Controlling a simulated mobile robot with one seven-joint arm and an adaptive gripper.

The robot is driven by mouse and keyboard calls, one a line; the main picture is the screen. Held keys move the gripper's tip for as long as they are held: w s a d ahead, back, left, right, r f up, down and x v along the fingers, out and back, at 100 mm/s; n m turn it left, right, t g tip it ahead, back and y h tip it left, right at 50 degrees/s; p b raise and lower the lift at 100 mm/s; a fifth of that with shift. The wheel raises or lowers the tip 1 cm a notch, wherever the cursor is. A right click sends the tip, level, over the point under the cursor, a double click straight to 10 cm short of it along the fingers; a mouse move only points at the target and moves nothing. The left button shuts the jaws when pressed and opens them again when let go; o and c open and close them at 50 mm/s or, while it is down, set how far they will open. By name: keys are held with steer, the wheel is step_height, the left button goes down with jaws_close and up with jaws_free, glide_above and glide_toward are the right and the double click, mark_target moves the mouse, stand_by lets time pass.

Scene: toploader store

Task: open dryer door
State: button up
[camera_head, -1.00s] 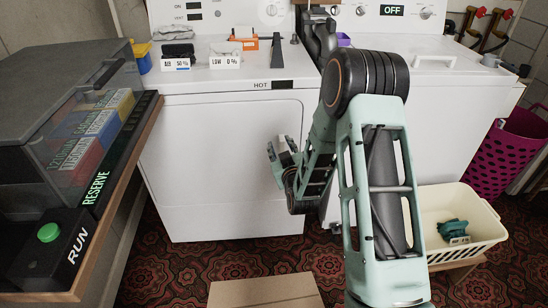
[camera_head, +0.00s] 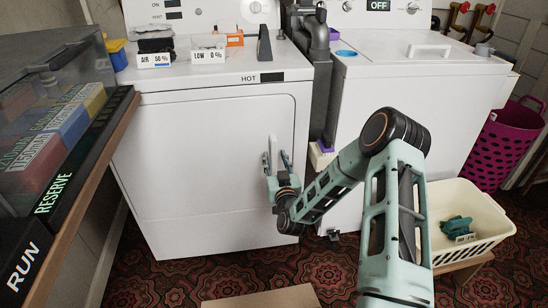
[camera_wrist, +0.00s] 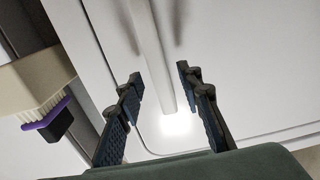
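The white dryer (camera_head: 205,110) stands at left in the head view, with a "HOT" label on its top edge. Its front door (camera_head: 200,165) looks shut. A slim upright handle (camera_head: 272,143) sits near the door's right edge. My gripper (camera_head: 276,158) is at the handle, fingers pointing toward the door. In the wrist view, my gripper (camera_wrist: 160,85) is open. The pale handle bar (camera_wrist: 150,45) runs lengthwise between the two fingers with gaps on both sides. I cannot tell how deep the fingers reach around it.
A white washer (camera_head: 400,90) marked "OFF" stands at right. A cream basket (camera_head: 470,195) is on the lower right. A wooden-edged counter (camera_head: 85,190) with a "RUN" box (camera_head: 25,260) is at left. A beige block with bristles (camera_wrist: 35,85) is left in the wrist view.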

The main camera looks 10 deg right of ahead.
steer(key=shift+w, duration=1.35)
steer(key=shift+c, duration=0.6)
jaws_close()
